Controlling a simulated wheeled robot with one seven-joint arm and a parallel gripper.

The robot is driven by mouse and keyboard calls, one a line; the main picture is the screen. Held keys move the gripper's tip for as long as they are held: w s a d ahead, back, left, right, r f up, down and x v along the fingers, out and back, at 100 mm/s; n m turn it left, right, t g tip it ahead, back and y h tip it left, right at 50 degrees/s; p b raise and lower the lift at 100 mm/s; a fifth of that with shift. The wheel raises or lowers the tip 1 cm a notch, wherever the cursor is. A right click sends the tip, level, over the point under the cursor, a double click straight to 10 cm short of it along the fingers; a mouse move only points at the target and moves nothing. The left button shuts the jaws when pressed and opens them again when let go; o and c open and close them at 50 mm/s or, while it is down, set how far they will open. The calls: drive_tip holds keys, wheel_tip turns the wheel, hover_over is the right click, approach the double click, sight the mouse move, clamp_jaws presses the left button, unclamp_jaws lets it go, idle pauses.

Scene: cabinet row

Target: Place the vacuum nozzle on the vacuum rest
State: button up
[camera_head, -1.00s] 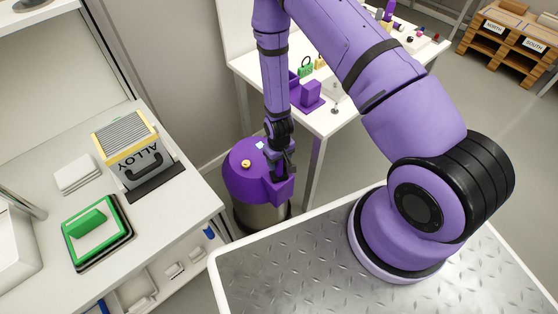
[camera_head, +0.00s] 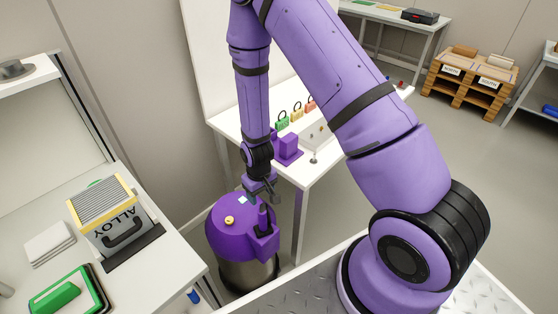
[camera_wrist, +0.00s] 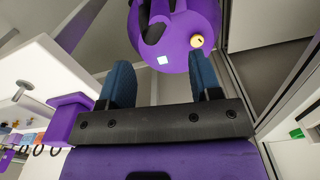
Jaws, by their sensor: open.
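The vacuum (camera_head: 225,217) is a canister with a purple top and a metallic body on the floor between the benches. Its purple top shows in the wrist view (camera_wrist: 185,50). A purple block on its side looks like the vacuum rest (camera_head: 264,247). A dark upright piece, apparently the vacuum nozzle (camera_head: 264,218), sits at that block; dark parts also show at the top of the wrist view. I cannot tell how fully it is seated. My gripper (camera_head: 262,196) is open just above it, with nothing between its two blue fingers in the wrist view (camera_wrist: 160,70).
A white bench (camera_head: 310,165) with padlocks and a purple stand (camera_head: 288,150) is close behind my gripper. A left counter (camera_head: 150,268) holds an ALLOY box (camera_head: 112,222) and a green item (camera_head: 55,298). Pallet crates (camera_head: 468,78) stand far right.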

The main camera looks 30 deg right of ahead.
wheel_tip(320, 180, up, 29)
drive_tip(key=d+m+t, duration=0.1)
drive_tip(key=d+t, duration=0.2)
drive_tip(key=s+d+r+t, duration=0.1)
drive_tip(key=s+d+r, duration=0.1)
drive_tip(key=s+r, duration=0.8)
drive_tip(key=s+d+r+m+t, duration=0.1)
drive_tip(key=s+d+r, duration=0.1)
drive_tip(key=s+r, duration=0.7)
drive_tip(key=s, duration=0.2)
drive_tip(key=shift+s+r, duration=0.3)
drive_tip(key=shift+r, duration=0.05)
drive_tip(key=shift+d, duration=0.1)
idle(0.4)
